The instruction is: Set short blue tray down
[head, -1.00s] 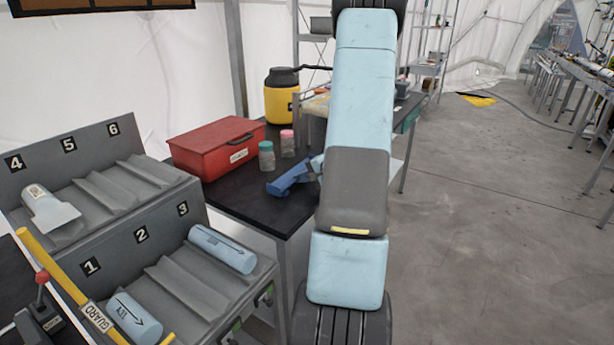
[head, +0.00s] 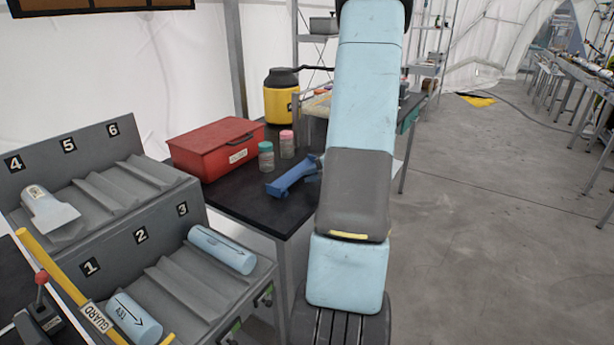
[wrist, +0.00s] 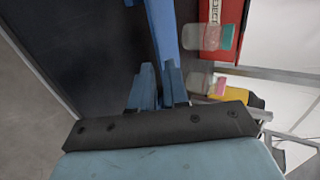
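The short blue tray (head: 290,178) lies on the black tabletop (head: 238,200), in front of two small jars. In the wrist view the tray (wrist: 163,28) runs down from the top edge to the fingertips. My gripper (wrist: 159,75) is at the tray's near end, with its two blue-grey fingers apart and a dark gap between them. The tray's end lies close to the right finger; I cannot tell if they touch. In the head view my arm hides most of the gripper.
A red box (head: 217,148), a green-lidded jar (head: 266,157) and a pink-lidded jar (head: 287,145) stand behind the tray. A yellow container (head: 281,100) is farther back. A numbered grey rack (head: 150,225) holding pale cylinders stands at left. Open floor lies at right.

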